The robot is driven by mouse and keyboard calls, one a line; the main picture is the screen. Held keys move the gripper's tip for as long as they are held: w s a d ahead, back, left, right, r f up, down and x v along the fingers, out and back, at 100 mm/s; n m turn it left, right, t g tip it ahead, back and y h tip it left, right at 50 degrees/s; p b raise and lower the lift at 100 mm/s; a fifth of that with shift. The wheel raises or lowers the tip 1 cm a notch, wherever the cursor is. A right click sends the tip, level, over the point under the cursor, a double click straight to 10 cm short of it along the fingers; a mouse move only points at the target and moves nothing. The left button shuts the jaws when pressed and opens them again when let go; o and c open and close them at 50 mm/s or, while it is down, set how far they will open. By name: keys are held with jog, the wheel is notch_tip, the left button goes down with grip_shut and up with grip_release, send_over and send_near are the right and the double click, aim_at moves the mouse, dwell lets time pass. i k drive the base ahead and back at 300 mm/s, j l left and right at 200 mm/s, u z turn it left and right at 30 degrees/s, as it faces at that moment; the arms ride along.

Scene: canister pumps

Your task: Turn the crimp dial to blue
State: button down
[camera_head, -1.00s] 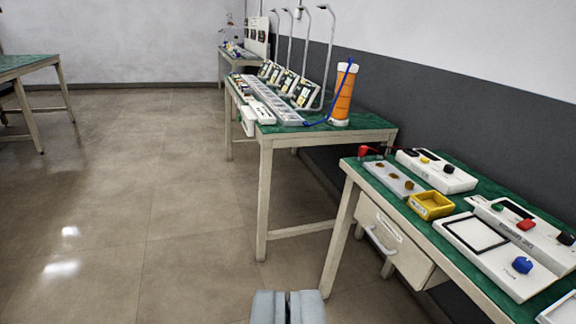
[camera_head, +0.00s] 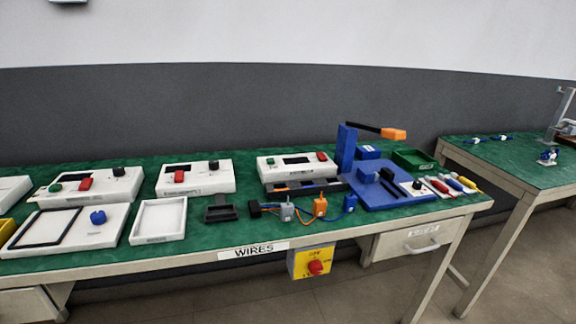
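A blue crimp press (camera_head: 346,148) with a black lever and an orange handle (camera_head: 393,134) stands on the right part of the WIRES table. On its blue base (camera_head: 385,201) is a small white plate with a black knob (camera_head: 417,185), which looks like the crimp dial. Its setting is too small to read. Grey (camera_head: 287,212), orange (camera_head: 320,206) and blue (camera_head: 350,203) connectors lie left of the base. My gripper is not in view.
Several white control boxes (camera_head: 195,178) and trays line the table to the left. A green bin (camera_head: 414,159) and colored tools (camera_head: 452,184) lie at the right. A yellow box with a red knob (camera_head: 316,267) hangs at the front edge. Another table (camera_head: 520,160) stands right.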

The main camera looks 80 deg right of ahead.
aim_at(416, 185)
jog(key=z, duration=0.45)
jog(key=l+z, duration=0.1)
jog(key=z, duration=0.75)
jog(key=l+z, duration=0.1)
jog(key=z, duration=0.35)
jog(key=l+z, duration=0.1)
jog(key=z, duration=0.75)
jog(key=k+l, duration=0.05)
